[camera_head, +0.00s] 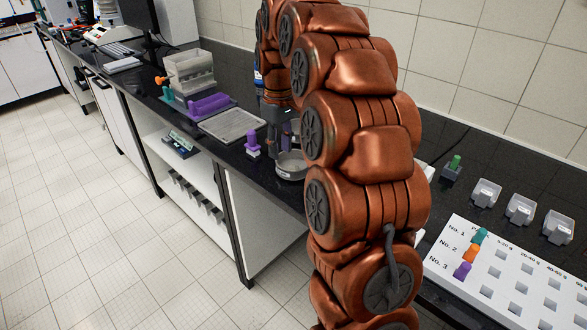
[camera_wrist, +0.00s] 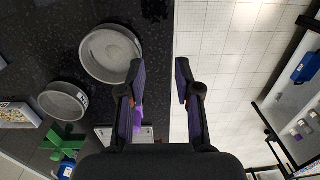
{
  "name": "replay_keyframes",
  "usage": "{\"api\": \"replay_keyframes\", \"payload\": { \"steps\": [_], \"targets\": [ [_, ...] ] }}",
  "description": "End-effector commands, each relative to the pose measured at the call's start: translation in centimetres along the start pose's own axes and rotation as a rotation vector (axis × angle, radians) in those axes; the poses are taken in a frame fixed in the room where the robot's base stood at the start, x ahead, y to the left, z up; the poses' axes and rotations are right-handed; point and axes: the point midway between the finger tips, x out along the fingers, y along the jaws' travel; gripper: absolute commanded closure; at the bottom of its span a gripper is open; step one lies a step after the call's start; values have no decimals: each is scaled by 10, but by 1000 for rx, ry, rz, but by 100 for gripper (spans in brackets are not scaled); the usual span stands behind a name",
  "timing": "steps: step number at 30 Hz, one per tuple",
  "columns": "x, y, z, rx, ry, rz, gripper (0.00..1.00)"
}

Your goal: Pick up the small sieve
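In the wrist view a round grey sieve-like dish (camera_wrist: 110,54) lies on the black bench, just left of the left finger. A smaller-looking round grey dish (camera_wrist: 63,101) with a label on its side stands further left. I cannot tell for sure which is the small sieve. My gripper (camera_wrist: 159,66) is open and empty, with pale floor showing between its fingers, beyond the bench edge. In the head view a round metal dish (camera_head: 291,165) shows near the bench's front edge, partly hidden by my arm. My gripper is mostly hidden there behind the arm.
A purple-topped vial holder (camera_head: 252,146), a grey tray (camera_head: 232,125) and a beige rack (camera_head: 190,72) stand left along the bench. On the right are a white numbered board (camera_head: 505,270) with coloured vials and several clear containers (camera_head: 520,209). A green object (camera_wrist: 62,143) stands near the dishes.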

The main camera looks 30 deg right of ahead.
Motion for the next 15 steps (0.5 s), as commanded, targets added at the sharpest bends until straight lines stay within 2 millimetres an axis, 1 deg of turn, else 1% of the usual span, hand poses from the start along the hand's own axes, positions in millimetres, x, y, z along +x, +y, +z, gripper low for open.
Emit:
{"api": "replay_keyframes", "payload": {
  "steps": [1,6,10,12,15],
  "targets": [
    [4,18,-8,1,5,3,67],
    [12,69,-26,-11,17,18,67],
    [18,100,-32,-15,21,27,67],
    [21,112,-34,-18,21,30,67],
    [23,124,-35,-21,24,36,67]
  ]
}}
